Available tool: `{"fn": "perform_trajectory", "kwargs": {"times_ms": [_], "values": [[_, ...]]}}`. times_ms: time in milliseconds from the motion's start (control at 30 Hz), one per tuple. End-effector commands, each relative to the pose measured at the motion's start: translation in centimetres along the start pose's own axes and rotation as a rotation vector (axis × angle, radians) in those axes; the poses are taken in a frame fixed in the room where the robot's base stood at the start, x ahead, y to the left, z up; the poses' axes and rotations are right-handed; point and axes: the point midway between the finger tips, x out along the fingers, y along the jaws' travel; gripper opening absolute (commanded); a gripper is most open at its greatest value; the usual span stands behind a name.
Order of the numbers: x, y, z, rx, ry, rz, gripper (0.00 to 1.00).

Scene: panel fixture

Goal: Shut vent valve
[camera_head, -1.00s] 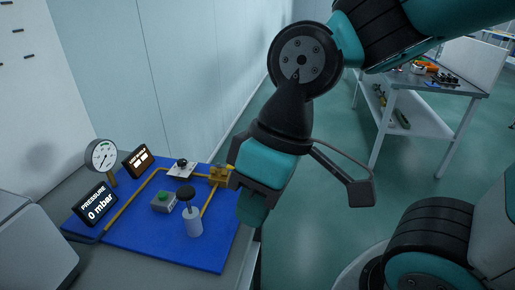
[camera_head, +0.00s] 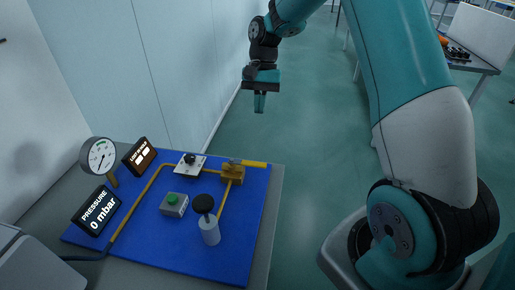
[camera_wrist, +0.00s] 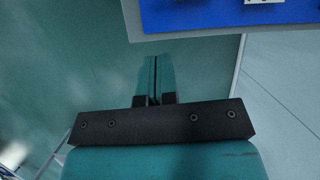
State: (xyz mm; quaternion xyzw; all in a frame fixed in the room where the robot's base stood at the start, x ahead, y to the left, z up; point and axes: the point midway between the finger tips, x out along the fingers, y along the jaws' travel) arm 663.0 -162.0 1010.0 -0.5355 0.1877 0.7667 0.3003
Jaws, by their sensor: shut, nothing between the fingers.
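The vent valve appears to be the brass block (camera_head: 232,174) with a yellow lever handle (camera_head: 252,163), at the back right of the blue panel (camera_head: 150,246). The lever points right, roughly in line with the pipe on its left. My gripper (camera_head: 259,103) is shut and empty, up and beyond the panel's back right corner, well apart from the valve. In the wrist view its closed fingers (camera_wrist: 152,80) show over the floor. The valve is not seen in the wrist view.
The panel bears a gauge (camera_head: 98,156), a pressure display (camera_head: 96,211) reading 0 mbar, a second display (camera_head: 140,154), a green button box (camera_head: 174,204), a black-knobbed post (camera_head: 209,228) and a white-plated switch (camera_head: 190,165). A wall stands behind. The floor to the right is open.

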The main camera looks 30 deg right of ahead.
Motion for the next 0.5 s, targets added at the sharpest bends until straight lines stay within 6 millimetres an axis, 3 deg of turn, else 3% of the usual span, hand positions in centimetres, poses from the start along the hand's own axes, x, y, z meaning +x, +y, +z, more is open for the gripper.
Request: {"fn": "perform_trajectory", "kwargs": {"times_ms": [100, 267, 500], "values": [[0.6, 0.8, -1.7, 0.067, -0.015, 0.006, 0.0], [2.2, 0.8, -1.9, 0.078, -0.02, 0.009, 0.0], [7.0, 0.8, -1.7, 0.076, -0.021, 0.011, 0.0]]}}
